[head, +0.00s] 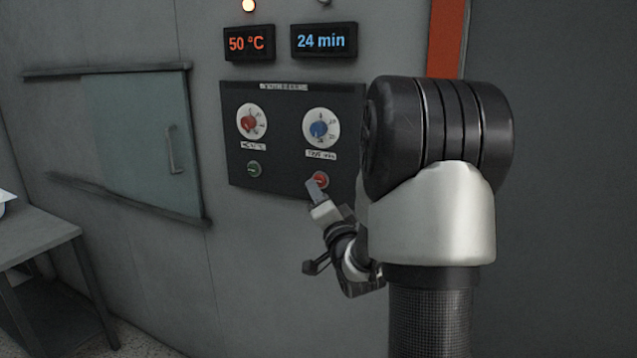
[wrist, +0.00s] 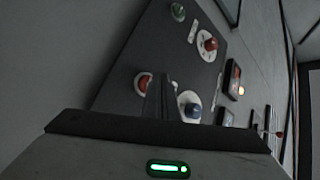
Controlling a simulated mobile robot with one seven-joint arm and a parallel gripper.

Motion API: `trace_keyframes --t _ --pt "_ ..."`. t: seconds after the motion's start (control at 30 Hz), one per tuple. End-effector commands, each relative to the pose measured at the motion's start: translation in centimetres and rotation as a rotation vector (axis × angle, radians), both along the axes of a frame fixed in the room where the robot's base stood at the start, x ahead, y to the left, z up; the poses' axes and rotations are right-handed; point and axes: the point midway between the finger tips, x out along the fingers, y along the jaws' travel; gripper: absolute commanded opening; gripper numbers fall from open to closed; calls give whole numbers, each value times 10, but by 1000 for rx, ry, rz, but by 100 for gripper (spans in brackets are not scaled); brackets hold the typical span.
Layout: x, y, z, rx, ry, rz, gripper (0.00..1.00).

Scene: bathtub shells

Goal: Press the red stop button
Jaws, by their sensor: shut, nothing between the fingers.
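The red stop button (head: 320,180) is at the lower right of the dark control panel (head: 285,185). It also shows in the wrist view (wrist: 142,82), just left of my fingers. My gripper (head: 314,188) is shut and empty. Its fingertips are at the lower left edge of the red button in the head view. I cannot tell whether they touch it. In the wrist view the shut fingers (wrist: 160,92) point at the panel between the red button and the blue knob (wrist: 189,104).
A green button (head: 254,169), a red knob (head: 251,122) and a blue knob share the panel. Displays read 50 °C (head: 249,43) and 24 min (head: 324,40); a lamp (head: 249,5) glows above. A sliding door (head: 135,140) and a metal table (head: 35,238) are at left.

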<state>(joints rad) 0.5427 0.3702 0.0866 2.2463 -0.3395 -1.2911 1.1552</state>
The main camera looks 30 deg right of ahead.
Motion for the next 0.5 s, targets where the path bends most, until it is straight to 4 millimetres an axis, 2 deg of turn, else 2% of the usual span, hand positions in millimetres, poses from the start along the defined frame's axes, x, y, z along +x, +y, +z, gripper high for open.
trace_keyframes --t 0.5 --pt "5 -7 0 0 0 0 0"
